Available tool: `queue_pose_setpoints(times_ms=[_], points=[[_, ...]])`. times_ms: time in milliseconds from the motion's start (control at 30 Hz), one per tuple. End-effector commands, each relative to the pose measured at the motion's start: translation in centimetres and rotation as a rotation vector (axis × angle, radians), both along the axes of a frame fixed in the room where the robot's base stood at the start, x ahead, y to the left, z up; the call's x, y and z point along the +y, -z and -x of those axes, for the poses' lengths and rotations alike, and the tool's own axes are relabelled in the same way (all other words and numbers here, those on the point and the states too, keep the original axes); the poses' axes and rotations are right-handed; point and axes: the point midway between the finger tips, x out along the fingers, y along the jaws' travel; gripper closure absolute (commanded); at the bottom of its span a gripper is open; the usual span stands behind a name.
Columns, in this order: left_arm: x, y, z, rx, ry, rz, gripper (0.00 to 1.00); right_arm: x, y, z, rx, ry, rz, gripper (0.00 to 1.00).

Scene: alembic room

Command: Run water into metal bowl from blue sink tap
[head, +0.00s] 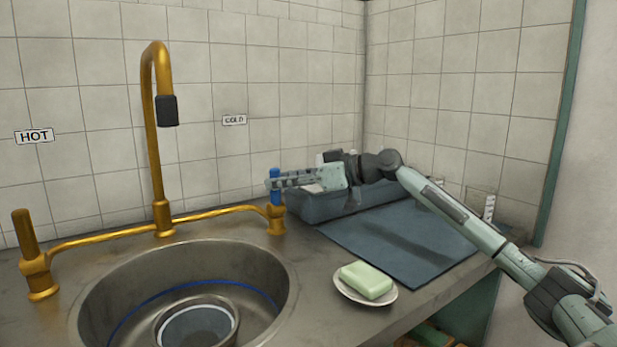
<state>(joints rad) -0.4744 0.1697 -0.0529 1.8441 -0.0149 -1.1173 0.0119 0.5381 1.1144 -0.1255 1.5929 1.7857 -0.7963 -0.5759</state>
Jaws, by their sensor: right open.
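The blue tap handle (276,198) stands upright on the right end of the brass pipe, below the COLD label. My right gripper (273,183) reaches in from the right, open, with its fingers level at the handle. A finger crosses in front of the handle and hides its middle; I cannot tell whether they touch. The metal bowl (166,326) sits in the round sink (258,268), cut off by the bottom edge. Its inside looks pale; I cannot tell whether it holds water. The brass spout (155,120) has a dark nozzle, and no stream shows. My left gripper is out of view.
A brass handle (25,232) stands at left under the HOT label (34,136). A blue-grey tub (325,207) sits behind the dark mat (405,245), under my right arm. Green soap (366,280) lies on a white dish (344,290) right of the sink.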

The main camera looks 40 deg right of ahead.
Motion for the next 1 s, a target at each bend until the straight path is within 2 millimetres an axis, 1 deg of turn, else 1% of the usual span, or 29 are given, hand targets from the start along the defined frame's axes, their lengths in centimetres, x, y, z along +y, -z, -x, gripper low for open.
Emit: queue_pose_setpoints(times_ms=[33, 200, 500, 700, 1000], points=[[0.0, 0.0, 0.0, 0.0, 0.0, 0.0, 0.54, -0.5, 0.0, 0.8, 0.004, 0.002, 0.003, 0.58], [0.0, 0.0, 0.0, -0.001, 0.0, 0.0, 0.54, -2.0, -0.6, 3.3, 0.006, 0.001, 0.002, 0.58], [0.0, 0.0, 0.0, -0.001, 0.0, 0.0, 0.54, -4.0, -1.8, 6.9, 0.001, -0.001, -0.001, 0.58], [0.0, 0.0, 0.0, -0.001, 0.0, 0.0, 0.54, -4.7, -2.2, 8.0, 0.001, 0.0, 0.001, 0.58], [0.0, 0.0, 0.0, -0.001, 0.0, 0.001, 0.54, -4.8, -2.3, 8.2, 0.001, -0.001, 0.0, 0.58]])
